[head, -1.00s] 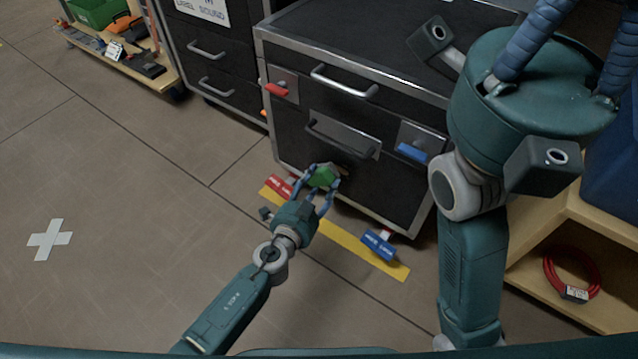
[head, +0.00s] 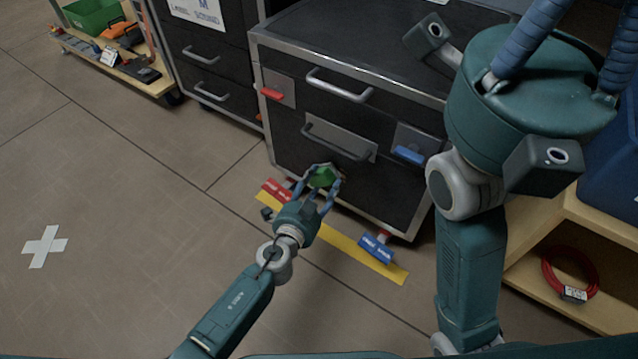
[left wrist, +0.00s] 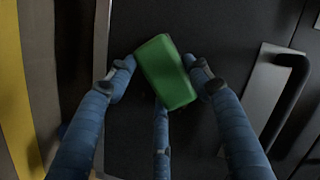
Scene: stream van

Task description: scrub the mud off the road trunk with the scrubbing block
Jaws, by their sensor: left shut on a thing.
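The road trunk (head: 290,150) is a black case with metal edges and handles, in the middle of the head view. My left gripper (head: 322,182) is shut on the green scrubbing block (head: 324,174), low at the trunk's front face. In the left wrist view the green block (left wrist: 166,72) sits tilted between the blue fingers, in front of the black panel (left wrist: 205,28). I cannot tell whether it touches the panel. No mud shows clearly; the gripper and block hide part of the front.
A yellow floor strip (head: 345,246) lies before the trunk, with red (head: 277,190) and blue (head: 376,248) labelled pieces by it. A wooden shelf with a red cable coil (head: 570,274) stands at right. Another dark case (head: 212,62) is at left.

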